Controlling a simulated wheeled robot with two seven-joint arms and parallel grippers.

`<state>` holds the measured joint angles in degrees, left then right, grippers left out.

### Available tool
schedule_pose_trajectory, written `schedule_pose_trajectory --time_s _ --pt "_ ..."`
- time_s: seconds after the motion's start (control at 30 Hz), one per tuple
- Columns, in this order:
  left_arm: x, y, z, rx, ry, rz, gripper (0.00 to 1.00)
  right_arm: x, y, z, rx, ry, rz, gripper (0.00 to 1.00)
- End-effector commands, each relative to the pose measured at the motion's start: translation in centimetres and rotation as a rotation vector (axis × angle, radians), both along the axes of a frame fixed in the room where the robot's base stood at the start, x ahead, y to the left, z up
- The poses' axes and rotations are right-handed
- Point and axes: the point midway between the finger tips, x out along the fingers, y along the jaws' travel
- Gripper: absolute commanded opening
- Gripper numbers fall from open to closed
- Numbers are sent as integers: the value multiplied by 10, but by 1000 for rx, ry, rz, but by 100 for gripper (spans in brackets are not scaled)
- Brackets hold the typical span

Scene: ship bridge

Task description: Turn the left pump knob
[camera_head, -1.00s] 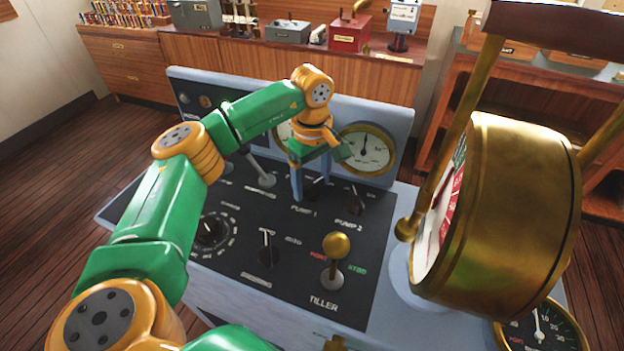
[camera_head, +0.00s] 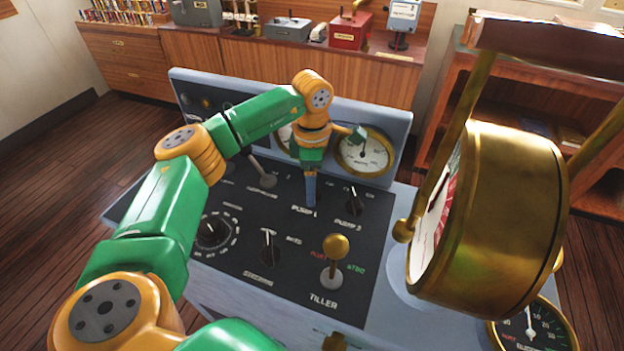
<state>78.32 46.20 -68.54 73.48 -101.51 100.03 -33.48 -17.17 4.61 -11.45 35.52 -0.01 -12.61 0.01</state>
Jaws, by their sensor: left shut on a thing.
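My left gripper (camera_head: 311,190) reaches down to the black control panel (camera_head: 225,262) just above the "PUMP 1" label. Its fingers are lined up one behind the other from this view, and they are shut on the left pump knob. The knob itself is mostly hidden behind the fingers. The right pump knob (camera_head: 354,203), black with a light pointer line, stands to the right above "PUMP 2". My right gripper is out of view.
The brass tiller lever (camera_head: 335,247) stands in front. A dial knob (camera_head: 212,232) and another small knob (camera_head: 267,246) lie to its left. A pressure gauge (camera_head: 364,151) is behind the gripper. A large brass telegraph (camera_head: 495,220) rises close on the right.

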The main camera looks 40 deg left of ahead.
Motion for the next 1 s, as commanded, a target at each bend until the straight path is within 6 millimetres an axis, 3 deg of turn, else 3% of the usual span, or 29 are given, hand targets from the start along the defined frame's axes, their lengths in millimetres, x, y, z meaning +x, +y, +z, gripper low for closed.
schedule_pose_trajectory --time_s 0.4,1.0 --pt "1 0 2 1 -5 190 22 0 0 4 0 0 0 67" --pt "1 0 2 1 -6 224 22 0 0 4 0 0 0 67"
